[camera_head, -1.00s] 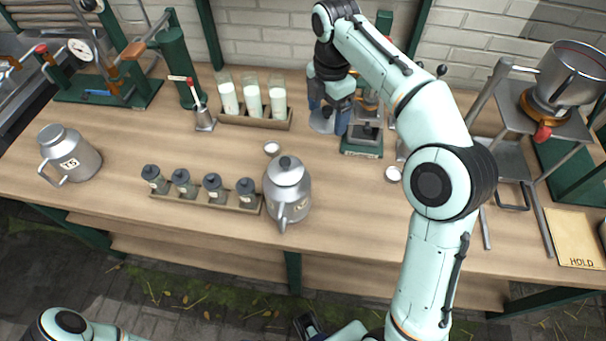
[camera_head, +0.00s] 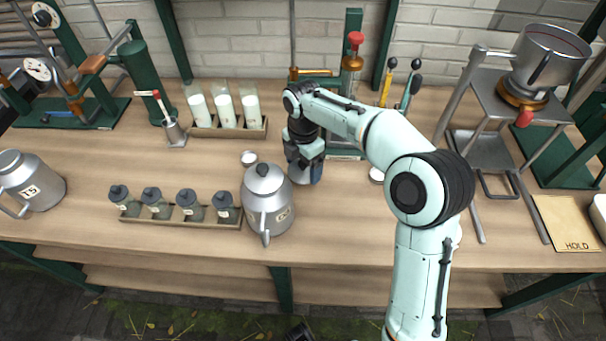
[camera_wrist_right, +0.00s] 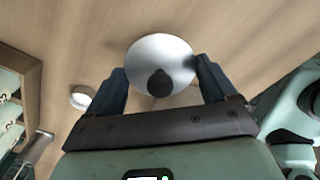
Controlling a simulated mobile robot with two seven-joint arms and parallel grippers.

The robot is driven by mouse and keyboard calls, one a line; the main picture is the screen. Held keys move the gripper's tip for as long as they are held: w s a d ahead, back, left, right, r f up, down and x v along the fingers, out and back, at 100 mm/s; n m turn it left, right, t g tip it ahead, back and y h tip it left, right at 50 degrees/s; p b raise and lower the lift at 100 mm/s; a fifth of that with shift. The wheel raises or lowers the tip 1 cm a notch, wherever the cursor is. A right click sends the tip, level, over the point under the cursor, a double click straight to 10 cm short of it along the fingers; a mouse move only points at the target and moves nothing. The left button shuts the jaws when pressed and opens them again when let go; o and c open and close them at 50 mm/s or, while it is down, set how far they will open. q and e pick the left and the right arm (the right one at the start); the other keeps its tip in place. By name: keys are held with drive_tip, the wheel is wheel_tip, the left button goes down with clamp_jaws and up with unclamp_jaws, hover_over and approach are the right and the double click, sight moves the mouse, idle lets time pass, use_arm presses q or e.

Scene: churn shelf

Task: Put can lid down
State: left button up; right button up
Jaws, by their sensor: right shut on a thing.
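The can lid is a pale metal disc with a dark knob (camera_wrist_right: 160,83). In the right wrist view it sits between the two blue fingers of my right gripper (camera_wrist_right: 162,85), which is shut on it. In the head view my right gripper (camera_head: 304,172) points down low over the table, right of the near can, and mostly hides the lid. Whether the lid touches the wood is hard to tell. The near metal can (camera_head: 268,208) has a domed top with a dark knob. Another can marked T5 (camera_head: 38,183) stands at the left.
A rack of several small dark-capped jars (camera_head: 180,218) stands left of the near can. A tray of white-filled glasses (camera_head: 225,124) is behind. Small round dishes lie at left (camera_head: 249,158) and right (camera_head: 377,174) of my gripper. The bench front is clear right of the can.

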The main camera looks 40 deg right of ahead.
sight(303, 169)
drive_tip(key=shift+f+b, duration=0.3)
drive_tip(key=shift+f, duration=1.65)
drive_tip(key=shift+f, duration=0.1)
drive_tip(key=shift+f, duration=0.4)
drive_tip(key=o, duration=0.8)
drive_tip(key=shift+r, duration=0.1)
wheel_tip(303, 169, up, 13)
drive_tip(key=p, duration=0.2)
drive_tip(key=shift+p, duration=0.3)
